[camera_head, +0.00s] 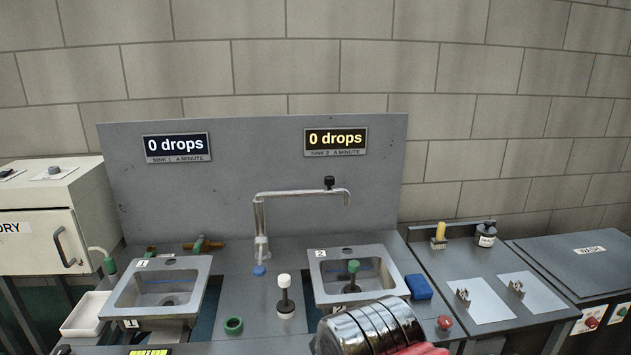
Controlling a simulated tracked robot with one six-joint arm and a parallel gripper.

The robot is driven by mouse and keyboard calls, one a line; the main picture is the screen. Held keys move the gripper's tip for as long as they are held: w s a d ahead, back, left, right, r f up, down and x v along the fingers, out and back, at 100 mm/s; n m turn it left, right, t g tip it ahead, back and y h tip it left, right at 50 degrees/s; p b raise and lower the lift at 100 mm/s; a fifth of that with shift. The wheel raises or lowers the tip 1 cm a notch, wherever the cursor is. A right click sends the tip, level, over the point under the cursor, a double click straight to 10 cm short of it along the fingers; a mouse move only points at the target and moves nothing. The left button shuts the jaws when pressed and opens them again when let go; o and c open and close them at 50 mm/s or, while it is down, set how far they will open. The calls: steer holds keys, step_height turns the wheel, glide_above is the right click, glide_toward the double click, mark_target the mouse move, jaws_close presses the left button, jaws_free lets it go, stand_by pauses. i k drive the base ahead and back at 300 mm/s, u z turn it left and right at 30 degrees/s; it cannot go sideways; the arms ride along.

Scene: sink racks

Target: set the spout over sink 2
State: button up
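The metal spout (300,193) runs sideways from the top of an upright pipe (261,235) between the two sinks. It points right, and its downturned end appears above the back part of sink 2 (395,288), marked with a "2" label. A black knob (329,182) stands on the spout near that end. Sink 1 (135,290) is to the left, with no spout over it. A black and chrome ribbed part of my arm, with red beside it, covers the lower middle right. I cannot make out my gripper's fingers.
A white-topped plug (284,281), green ring (233,325) and blue cap (259,270) are between the sinks. A green-topped plug (353,268) is at sink 2, with a blue sponge (418,287) to its right. Both drop displays (336,141) read 0. A soap bottle (486,234) stands farther right.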

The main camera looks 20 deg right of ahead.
mark_target(329, 181)
steer(key=u, duration=1.5)
steer(key=k, duration=0.8)
steer(key=z, duration=0.85)
steer(key=i, duration=1)
steer(key=z, duration=0.05)
